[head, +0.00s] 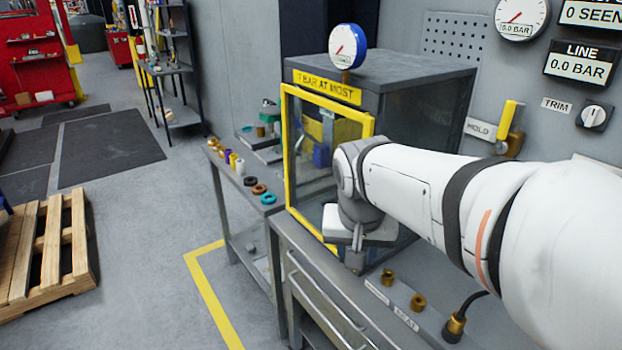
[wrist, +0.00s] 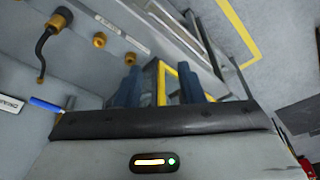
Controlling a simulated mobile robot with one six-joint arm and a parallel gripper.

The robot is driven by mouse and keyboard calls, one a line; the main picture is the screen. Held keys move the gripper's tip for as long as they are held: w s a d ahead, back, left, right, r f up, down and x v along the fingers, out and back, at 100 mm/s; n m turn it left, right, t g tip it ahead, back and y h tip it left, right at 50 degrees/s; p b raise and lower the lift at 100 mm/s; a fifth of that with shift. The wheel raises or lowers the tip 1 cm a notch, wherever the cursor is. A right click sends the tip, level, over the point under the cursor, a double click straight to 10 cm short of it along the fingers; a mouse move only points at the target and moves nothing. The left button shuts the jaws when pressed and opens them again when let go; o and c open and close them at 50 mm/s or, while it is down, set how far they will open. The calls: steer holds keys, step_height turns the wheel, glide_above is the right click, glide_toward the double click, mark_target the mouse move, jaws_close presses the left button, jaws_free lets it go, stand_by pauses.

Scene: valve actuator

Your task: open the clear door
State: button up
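The clear door (head: 288,150) has a yellow frame around a see-through pane and sits on the front of a grey cabinet (head: 425,110). It looks shut or nearly so; I cannot tell exactly. My gripper (head: 356,262) is at the door's lower right, and my wrist hides that side of the frame and any handle. In the wrist view the two dark blue fingers of my gripper (wrist: 161,84) stand apart. Part of the door's yellow frame (wrist: 184,72) shows between and beyond them. I see no contact.
Brass fittings (head: 418,302) and a black cable (head: 457,324) lie on the bench to the right below my arm. A side table with coloured rings (head: 259,189) stands left of the cabinet. A round gauge (head: 347,46) tops the cabinet. The floor in front is clear beyond a pallet (head: 45,250).

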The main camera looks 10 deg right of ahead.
steer(key=w+r+m+h, duration=0.25)
steer(key=w+m, duration=0.45)
steer(key=w, duration=1.1)
steer(key=p+x, duration=0.1)
steer(key=x, duration=0.6)
steer(key=shift+a, duration=0.1)
steer(key=shift+c, duration=0.3)
jaws_close()
